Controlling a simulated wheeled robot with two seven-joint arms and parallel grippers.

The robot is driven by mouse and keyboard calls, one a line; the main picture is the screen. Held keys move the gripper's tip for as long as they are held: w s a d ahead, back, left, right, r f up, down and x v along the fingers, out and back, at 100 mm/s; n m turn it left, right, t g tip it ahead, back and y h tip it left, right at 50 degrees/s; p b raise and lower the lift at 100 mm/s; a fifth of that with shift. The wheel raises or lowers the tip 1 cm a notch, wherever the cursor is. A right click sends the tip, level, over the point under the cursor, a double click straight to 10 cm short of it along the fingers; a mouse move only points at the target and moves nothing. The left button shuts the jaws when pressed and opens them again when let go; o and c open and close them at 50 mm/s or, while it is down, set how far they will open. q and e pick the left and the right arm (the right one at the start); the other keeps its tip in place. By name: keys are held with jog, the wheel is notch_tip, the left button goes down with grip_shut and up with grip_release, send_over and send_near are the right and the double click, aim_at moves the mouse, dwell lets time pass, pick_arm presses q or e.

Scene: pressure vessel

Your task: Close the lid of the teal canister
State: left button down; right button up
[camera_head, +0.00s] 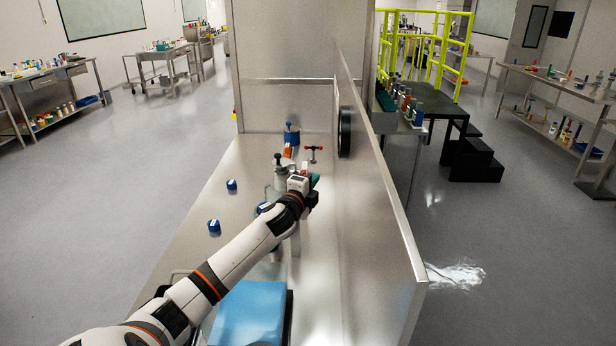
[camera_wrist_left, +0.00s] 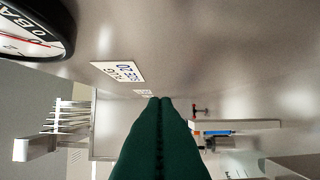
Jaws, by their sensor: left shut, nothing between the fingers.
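My left gripper (camera_head: 315,181) is over the steel bench, close to the upright panel on its right. In the left wrist view its two dark green fingers (camera_wrist_left: 160,103) are pressed together with nothing between them. A grey metal vessel (camera_head: 281,176) with a dark knob on top stands just left of my wrist, partly hidden by it. I cannot clearly make out a teal canister or its lid. The small teal patch at the gripper looks like my fingers. My right gripper is in neither view.
A red-handled fitting (camera_head: 314,149) and a blue container (camera_head: 291,135) stand farther back. Blue caps (camera_head: 214,226) lie on the left of the bench. A light-blue block (camera_head: 250,310) is in front. The panel (camera_head: 375,215) bounds the right side and carries a round gauge (camera_wrist_left: 35,28).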

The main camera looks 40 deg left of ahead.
pick_arm(q)
jog(key=shift+s+a, duration=0.4)
jog(key=shift+a, duration=0.1)
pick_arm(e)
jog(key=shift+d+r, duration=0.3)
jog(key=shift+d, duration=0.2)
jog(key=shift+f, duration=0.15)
